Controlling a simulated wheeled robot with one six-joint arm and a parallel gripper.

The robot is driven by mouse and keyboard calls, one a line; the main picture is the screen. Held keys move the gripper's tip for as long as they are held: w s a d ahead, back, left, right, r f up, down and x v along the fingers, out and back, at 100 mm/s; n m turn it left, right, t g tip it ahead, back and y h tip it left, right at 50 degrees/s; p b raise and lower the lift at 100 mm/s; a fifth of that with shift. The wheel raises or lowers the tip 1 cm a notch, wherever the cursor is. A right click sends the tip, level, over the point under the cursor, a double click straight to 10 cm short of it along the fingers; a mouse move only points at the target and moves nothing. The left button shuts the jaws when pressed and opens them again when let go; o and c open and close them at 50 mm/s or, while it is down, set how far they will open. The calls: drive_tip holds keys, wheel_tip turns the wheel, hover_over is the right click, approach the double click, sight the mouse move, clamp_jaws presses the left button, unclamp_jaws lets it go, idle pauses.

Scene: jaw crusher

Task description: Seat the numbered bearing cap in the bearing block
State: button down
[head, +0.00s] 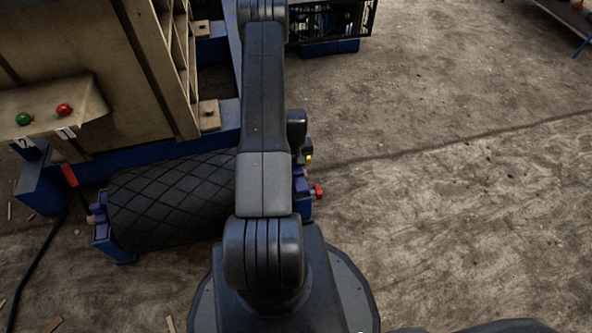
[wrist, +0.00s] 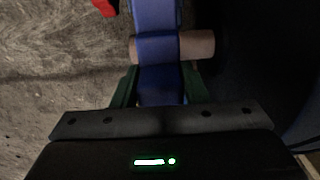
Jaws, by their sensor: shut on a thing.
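In the wrist view my gripper (wrist: 160,86) has its green fingers closed on the sides of a blue part (wrist: 160,82), which looks like the bearing cap. No number shows on it. Just beyond the fingers a pale brown shaft (wrist: 198,45) runs crosswise, with blue metal over or around it. More blue metal (wrist: 153,14), likely the bearing block, continues past the shaft. I cannot tell where cap and block meet or whether they touch. In the head view my arm hides the gripper's fingers and most of this roller end; blue parts and a red knob (head: 318,192) show beside it.
A black diamond-patterned roller (head: 165,200) lies left of my arm, its far-left end in a blue support (head: 112,240). The beige crusher (head: 90,50) with green and red buttons stands behind. A black cable (head: 40,265) lies at left. The floor at right is clear.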

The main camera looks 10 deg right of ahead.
drive_tip(key=shift+f+b, duration=0.5)
drive_tip(key=shift+f, duration=1.3)
drive_tip(key=shift+f, duration=0.2)
drive_tip(key=c, duration=0.9)
unclamp_jaws()
drive_tip(key=shift+o, duration=0.2)
drive_tip(key=shift+r, duration=0.15)
wheel_tip(320, 180, up, 12)
drive_tip(key=p, duration=0.3)
drive_tip(key=shift+p, duration=0.3)
